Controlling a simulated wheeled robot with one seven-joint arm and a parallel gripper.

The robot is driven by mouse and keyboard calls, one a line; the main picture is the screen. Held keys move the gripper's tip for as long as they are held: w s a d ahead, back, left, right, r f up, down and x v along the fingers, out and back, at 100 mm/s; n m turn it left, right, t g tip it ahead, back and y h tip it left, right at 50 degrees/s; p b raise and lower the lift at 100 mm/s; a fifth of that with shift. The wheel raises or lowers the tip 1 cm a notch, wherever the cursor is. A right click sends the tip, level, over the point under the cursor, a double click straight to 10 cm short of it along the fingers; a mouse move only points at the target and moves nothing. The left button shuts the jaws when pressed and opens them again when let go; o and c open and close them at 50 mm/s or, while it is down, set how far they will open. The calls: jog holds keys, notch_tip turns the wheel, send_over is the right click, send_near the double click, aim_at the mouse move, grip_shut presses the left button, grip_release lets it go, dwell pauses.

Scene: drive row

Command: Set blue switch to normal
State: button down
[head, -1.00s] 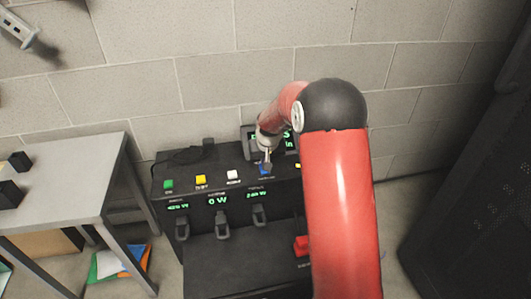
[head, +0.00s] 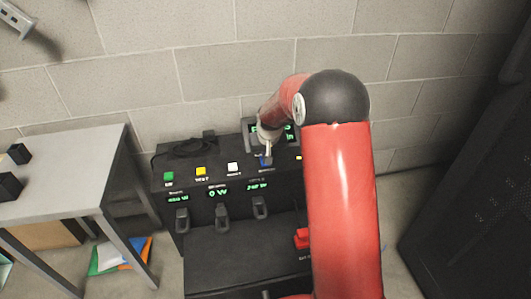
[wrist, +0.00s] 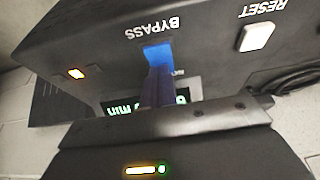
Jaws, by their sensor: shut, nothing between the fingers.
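The blue switch (wrist: 157,54) is a small bright blue piece on the black console, beside the upside-down word BYPASS in the wrist view. In the head view it is a small blue patch (head: 263,162), partly covered by my gripper (head: 267,158). My gripper's narrow, dark fingers (wrist: 157,72) are shut together with nothing between them. Their tips overlap the switch in the wrist view; I cannot tell whether they touch it. The fingers hide part of the switch, and no NORMAL label can be read.
The white RESET button (wrist: 256,37) and a small lit orange indicator (wrist: 75,73) flank the switch. Green (head: 168,176) and yellow (head: 201,171) buttons sit farther left on the console (head: 235,255). A grey table (head: 70,170) stands left; a dark cabinet (head: 470,210) stands right.

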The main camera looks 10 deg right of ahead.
jog(key=shift+s+f, duration=0.25)
jog(key=shift+s, duration=0.4)
jog(key=r+p, duration=0.2)
jog(key=r, duration=0.3)
jog(key=shift+s+r+p, duration=0.15)
jog(key=shift+s+p, duration=0.1)
jog(key=shift+p, duration=0.15)
jog(key=v, duration=0.9)
jog(key=shift+b, duration=0.45)
jog(key=shift+s, duration=0.1)
